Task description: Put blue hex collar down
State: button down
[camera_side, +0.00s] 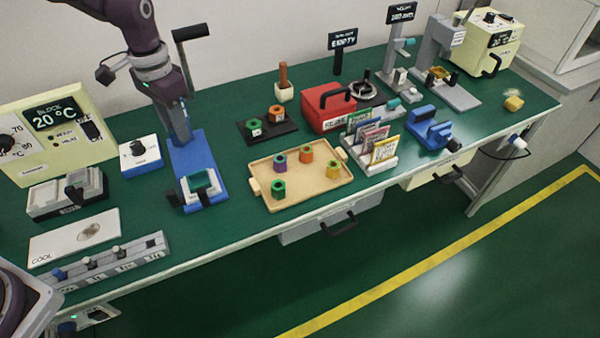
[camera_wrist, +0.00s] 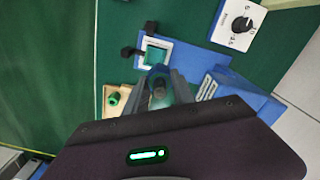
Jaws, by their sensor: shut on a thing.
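In the wrist view, my gripper (camera_wrist: 160,88) is shut on the blue hex collar (camera_wrist: 158,71), which shows as a small blue edge with a dark middle between the fingers. The collar is held above the bench, near the blue press (camera_wrist: 211,56) and its green pad (camera_wrist: 154,54). In the side view, my arm comes down in front of the press (camera_side: 192,160) and the collar cannot be made out. The wooden tray (camera_side: 300,202) holds a purple collar (camera_side: 280,163), an orange collar (camera_side: 306,154), a yellow collar (camera_side: 333,169) and a green collar (camera_side: 279,189).
A black plate (camera_side: 285,133) behind the tray carries a green and an orange collar. A red case (camera_side: 325,108), a card rack (camera_side: 370,160) and a blue vice (camera_side: 430,135) stand to the right. A dial box (camera_side: 141,157) is left of the press. The tray's middle has free room.

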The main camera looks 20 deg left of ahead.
jog(key=w+d+f+m, duration=0.2)
jog(key=w+d+m, duration=0.2)
jog(key=w+d, duration=0.2)
jog(key=m, duration=0.9)
send_over(296, 188)
notch_tip(296, 188, down, 13)
jog(key=shift+f, duration=0.1)
jog(key=shift+f, duration=0.2)
jog(key=c, duration=1.1)
grip_release()
jog(key=shift+o, duration=0.2)
